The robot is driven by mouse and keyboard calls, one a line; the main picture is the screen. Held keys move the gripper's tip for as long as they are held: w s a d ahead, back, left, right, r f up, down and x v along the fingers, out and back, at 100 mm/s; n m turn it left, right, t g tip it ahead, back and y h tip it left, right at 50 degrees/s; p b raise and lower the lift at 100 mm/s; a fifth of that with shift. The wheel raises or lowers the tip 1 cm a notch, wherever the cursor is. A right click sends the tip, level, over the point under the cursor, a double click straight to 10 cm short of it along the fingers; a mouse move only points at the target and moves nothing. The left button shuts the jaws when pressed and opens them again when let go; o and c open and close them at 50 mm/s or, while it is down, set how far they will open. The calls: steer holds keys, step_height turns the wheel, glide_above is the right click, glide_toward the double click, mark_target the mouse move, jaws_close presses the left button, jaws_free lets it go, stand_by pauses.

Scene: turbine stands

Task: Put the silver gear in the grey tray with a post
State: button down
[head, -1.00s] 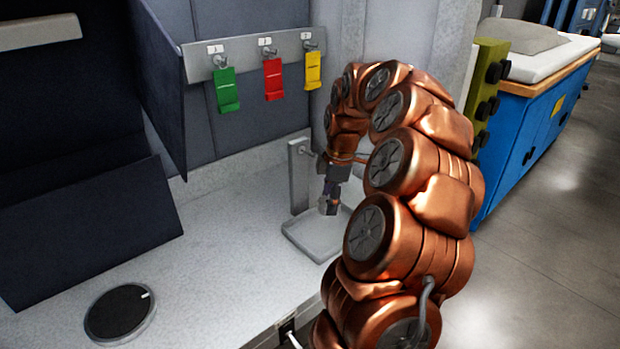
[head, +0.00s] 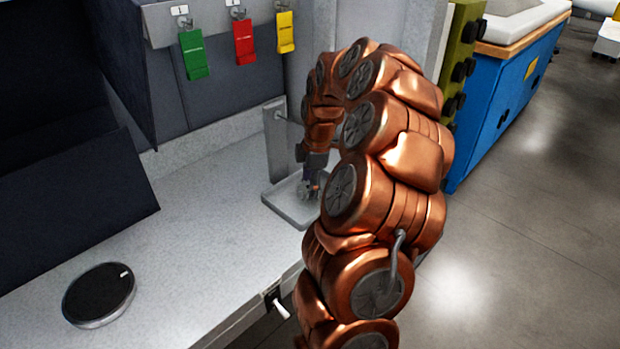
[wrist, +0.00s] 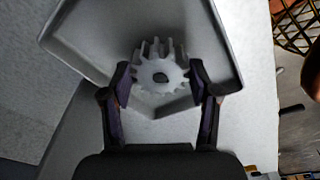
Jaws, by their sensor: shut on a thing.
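The silver gear (wrist: 158,76) is between the two fingers of my gripper (wrist: 160,84) in the wrist view. Its teeth and central hole show, and both fingertips press on its sides. In the head view my gripper (head: 311,188) points down over the grey tray (head: 285,212), and the gear is small and partly hidden there. The tray also shows behind the gear in the wrist view (wrist: 95,30). A grey post (head: 275,140) with a short peg stands at the tray's back edge. I cannot tell whether the gear touches the tray floor.
A black round disc (head: 98,292) lies on the bench (head: 190,235) at left. Green (head: 193,54), red (head: 244,42) and yellow (head: 286,32) tags hang on hooks behind. A dark panel (head: 75,215) leans at far left. The bench between disc and tray is clear.

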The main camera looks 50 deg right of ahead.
steer(key=shift+f, duration=0.5)
steer(key=shift+f+b, duration=0.35)
steer(key=shift+c, duration=1)
jaws_free()
steer(key=shift+o, duration=0.8)
steer(key=shift+r, duration=0.1)
steer(key=shift+s+d+r+p, duration=0.2)
steer(key=shift+r+p, duration=0.25)
steer(key=shift+r, duration=1.25)
steer(key=shift+s+d+r+p, duration=0.15)
steer(key=shift+r+p, duration=0.25)
steer(key=shift+r, duration=1.3)
